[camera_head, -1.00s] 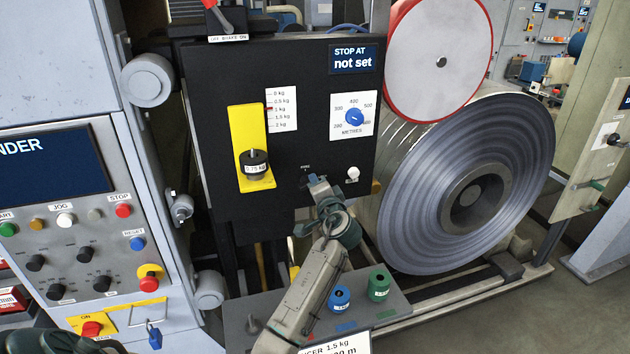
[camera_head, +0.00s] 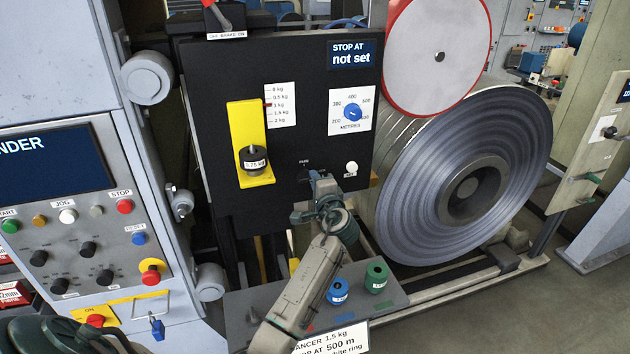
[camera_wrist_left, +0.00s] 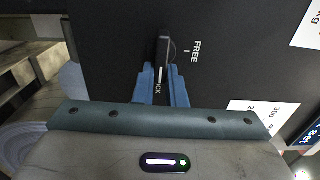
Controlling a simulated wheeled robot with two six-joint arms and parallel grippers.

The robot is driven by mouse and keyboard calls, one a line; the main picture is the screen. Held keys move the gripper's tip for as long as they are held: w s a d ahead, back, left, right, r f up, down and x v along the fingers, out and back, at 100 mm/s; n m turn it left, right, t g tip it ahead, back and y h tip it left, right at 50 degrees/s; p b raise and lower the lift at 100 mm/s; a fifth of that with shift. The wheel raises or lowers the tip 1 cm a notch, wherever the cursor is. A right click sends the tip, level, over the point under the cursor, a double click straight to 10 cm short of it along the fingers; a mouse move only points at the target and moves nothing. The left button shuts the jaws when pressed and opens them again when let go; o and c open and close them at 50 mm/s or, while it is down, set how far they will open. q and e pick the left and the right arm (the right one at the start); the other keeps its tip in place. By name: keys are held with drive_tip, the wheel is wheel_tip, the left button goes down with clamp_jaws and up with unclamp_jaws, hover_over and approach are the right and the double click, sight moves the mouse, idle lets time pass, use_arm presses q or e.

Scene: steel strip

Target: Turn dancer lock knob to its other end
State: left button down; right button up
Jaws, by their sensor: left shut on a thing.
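The dancer lock knob (camera_wrist_left: 164,50) is a small black bar knob on the black panel, seen close in the left wrist view. A FREE label (camera_wrist_left: 195,51) with a tick is to its right, and a partly hidden label ending in "CK" (camera_wrist_left: 158,87) is just below it. My left gripper (camera_wrist_left: 162,72) is shut on the knob, with its blue fingers on either side. In the head view my left gripper (camera_head: 318,180) is at the lower part of the panel and mostly hides the knob.
The black panel (camera_head: 300,130) also carries a yellow weight holder (camera_head: 247,120), a blue metres dial (camera_head: 352,112) and a white button (camera_head: 350,169). The large steel coil (camera_head: 410,215) is close on the right. Blue and green weights (camera_head: 376,276) stand on a shelf below.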

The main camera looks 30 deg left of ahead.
use_arm(q)
drive_tip(key=c, duration=1.5)
unclamp_jaws()
drive_tip(key=shift+d, duration=0.1)
drive_tip(key=shift+b+v, duration=2.05)
drive_tip(key=shift+v, duration=3.3)
